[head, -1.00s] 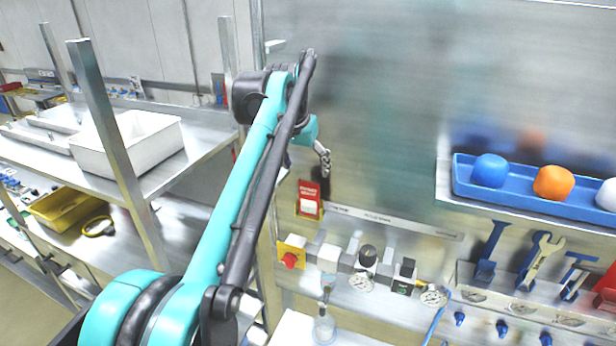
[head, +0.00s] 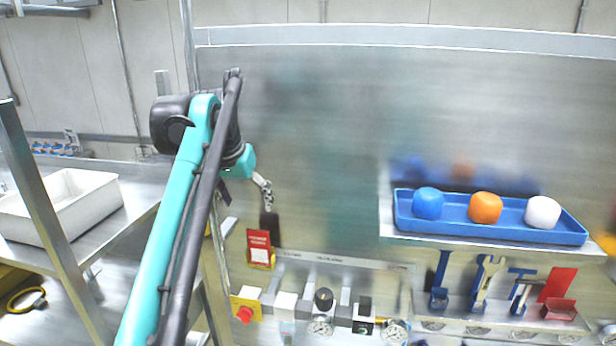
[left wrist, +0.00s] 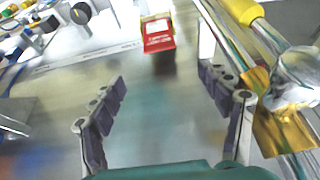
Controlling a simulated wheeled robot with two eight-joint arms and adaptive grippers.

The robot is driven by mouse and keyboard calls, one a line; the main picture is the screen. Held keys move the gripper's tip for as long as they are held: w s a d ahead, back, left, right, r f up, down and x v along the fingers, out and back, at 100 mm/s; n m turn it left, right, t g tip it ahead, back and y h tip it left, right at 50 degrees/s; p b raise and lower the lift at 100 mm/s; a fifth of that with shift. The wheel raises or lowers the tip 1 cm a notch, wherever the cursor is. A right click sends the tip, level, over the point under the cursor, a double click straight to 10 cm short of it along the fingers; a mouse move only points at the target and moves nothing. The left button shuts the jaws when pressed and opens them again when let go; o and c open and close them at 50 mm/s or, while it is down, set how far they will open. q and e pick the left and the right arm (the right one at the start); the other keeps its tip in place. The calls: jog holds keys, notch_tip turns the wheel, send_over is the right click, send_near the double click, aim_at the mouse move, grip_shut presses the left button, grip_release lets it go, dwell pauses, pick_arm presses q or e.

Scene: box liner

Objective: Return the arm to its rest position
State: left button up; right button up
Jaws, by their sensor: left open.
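My left arm rises from the bottom left in the head view, and its gripper (head: 266,205) hangs near the metal back panel, above a red tag in a yellow holder (head: 260,249). The left wrist view shows the two dark fingers of this gripper (left wrist: 163,105) spread wide with nothing between them. The red tag also shows there (left wrist: 158,40), beyond the fingers and apart from them. My right gripper is in neither view.
A blue tray (head: 560,234) on a shelf holds blue, orange and white rounded pieces. Below hang tools (head: 482,280), and gauges (head: 320,326) and a red button (head: 244,314) line the lower panel. A white bin (head: 62,205) stands on the left shelf, beside a metal post (head: 45,190).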

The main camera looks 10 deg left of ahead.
pick_arm(q)
jog(key=s+d+f+t+b, duration=0.1)
jog(key=s+d+f+b, duration=0.3)
jog(key=f, duration=1.5)
jog(key=s+d+f+b, duration=0.4)
jog(key=s+f+b, duration=0.7)
jog(key=f+b, duration=0.5)
jog(key=s+d+f+t+b, duration=0.1)
jog(key=s+d+f+b, duration=0.3)
jog(key=f, duration=2)
jog(key=s+b, duration=0.4)
jog(key=b, duration=0.2)
jog(key=shift+d+m+t, duration=0.2)
jog(key=shift+m+t, duration=0.1)
